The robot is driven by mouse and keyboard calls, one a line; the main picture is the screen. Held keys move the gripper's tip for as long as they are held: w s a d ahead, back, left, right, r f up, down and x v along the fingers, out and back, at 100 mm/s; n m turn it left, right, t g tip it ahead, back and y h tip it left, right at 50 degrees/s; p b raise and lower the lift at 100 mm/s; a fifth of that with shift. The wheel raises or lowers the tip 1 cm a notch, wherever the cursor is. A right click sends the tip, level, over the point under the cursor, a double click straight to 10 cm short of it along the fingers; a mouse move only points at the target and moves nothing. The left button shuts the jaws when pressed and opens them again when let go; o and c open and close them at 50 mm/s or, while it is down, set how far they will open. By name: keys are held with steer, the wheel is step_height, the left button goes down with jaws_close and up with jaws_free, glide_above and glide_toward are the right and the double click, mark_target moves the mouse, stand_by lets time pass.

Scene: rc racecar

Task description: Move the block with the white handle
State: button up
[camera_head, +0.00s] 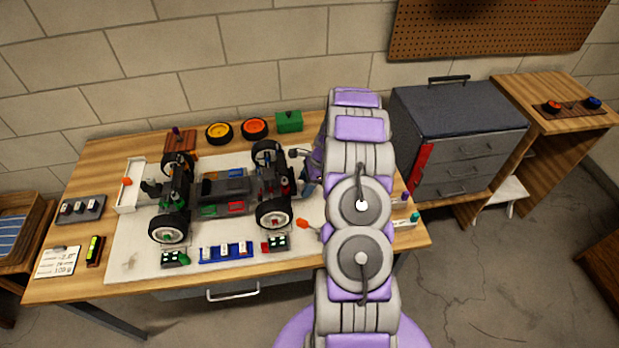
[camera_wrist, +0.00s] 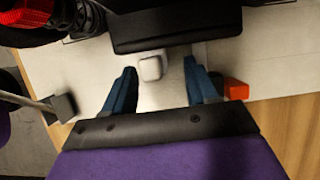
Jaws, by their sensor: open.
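In the wrist view, a black block (camera_wrist: 175,31) lies at the top centre. A small white rounded piece (camera_wrist: 150,67), which looks like its handle, sticks out below it. My gripper (camera_wrist: 161,70) is open, with its blue fingers spread to either side of the white piece. I see no clear contact. In the head view, my gripper (camera_head: 309,183) is beside the right end of the RC car chassis (camera_head: 225,187), partly hidden by my arm. I cannot make out the block with the white handle there.
The car stands on a pale mat (camera_head: 130,255) on the wooden table. Close to my gripper, an orange-red piece (camera_wrist: 236,89) lies just right of the right finger. A blue tray (camera_head: 227,252) and a grey drawer cabinet (camera_head: 459,140) are in the head view.

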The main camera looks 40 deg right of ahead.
steer(key=shift+w+a+f, duration=0.15)
steer(key=shift+a+f, duration=0.2)
steer(key=shift+f, duration=0.2)
steer(key=shift+a, duration=0.45)
steer(key=shift+d+f, duration=0.1)
steer(key=shift+d, duration=0.3)
steer(key=c, duration=0.6)
steer(key=shift+a, duration=0.25)
jaws_close()
